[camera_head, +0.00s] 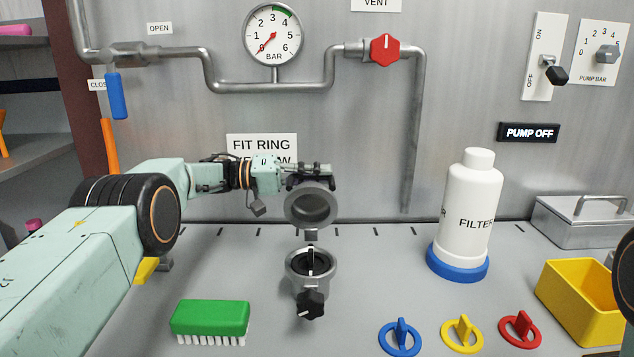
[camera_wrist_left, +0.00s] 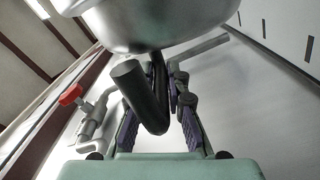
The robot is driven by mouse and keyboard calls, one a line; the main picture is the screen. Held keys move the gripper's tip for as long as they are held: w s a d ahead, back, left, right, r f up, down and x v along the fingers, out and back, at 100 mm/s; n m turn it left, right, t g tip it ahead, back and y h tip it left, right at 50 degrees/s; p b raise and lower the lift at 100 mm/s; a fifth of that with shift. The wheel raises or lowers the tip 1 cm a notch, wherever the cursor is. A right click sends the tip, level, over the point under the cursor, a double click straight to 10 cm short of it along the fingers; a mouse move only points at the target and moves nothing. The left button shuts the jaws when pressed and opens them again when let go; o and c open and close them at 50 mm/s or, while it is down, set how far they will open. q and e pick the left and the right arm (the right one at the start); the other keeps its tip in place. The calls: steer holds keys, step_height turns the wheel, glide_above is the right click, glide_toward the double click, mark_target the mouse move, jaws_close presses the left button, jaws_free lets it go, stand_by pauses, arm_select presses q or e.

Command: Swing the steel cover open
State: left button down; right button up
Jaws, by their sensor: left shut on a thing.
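The round steel cover (camera_head: 311,208) stands swung up behind the steel housing (camera_head: 296,262), its hollow inner side facing the head camera. The housing is open at the top and shows a dark inside with a black upright piece; a black knob (camera_head: 312,304) is on its front. My left gripper (camera_head: 310,176) is at the top of the cover, shut on its black handle (camera_wrist_left: 138,92). In the left wrist view the handle lies between the fingers of the left gripper (camera_wrist_left: 160,128), below the shiny cover (camera_wrist_left: 150,22). My right gripper is not in view.
A green brush (camera_head: 210,317) lies left of the housing. Blue (camera_head: 400,340), yellow (camera_head: 462,335) and red (camera_head: 520,330) rings lie to the right. A white filter bottle (camera_head: 468,215), yellow bin (camera_head: 580,305) and lidded steel box (camera_head: 585,222) stand farther right. Pipes run along the back wall.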

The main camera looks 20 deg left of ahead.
arm_select(q)
steer(key=shift+d+f, duration=0.15)
steer(key=shift+f, duration=0.3)
steer(key=c, duration=1.7)
jaws_free()
steer(key=o, duration=0.3)
steer(key=shift+w, duration=0.15)
steer(key=shift+o, duration=0.2)
steer(key=shift+r, duration=0.1)
steer(key=shift+r, duration=0.1)
steer(key=shift+a, duration=0.2)
steer(key=v, duration=0.7)
steer(key=shift+a, duration=0.15)
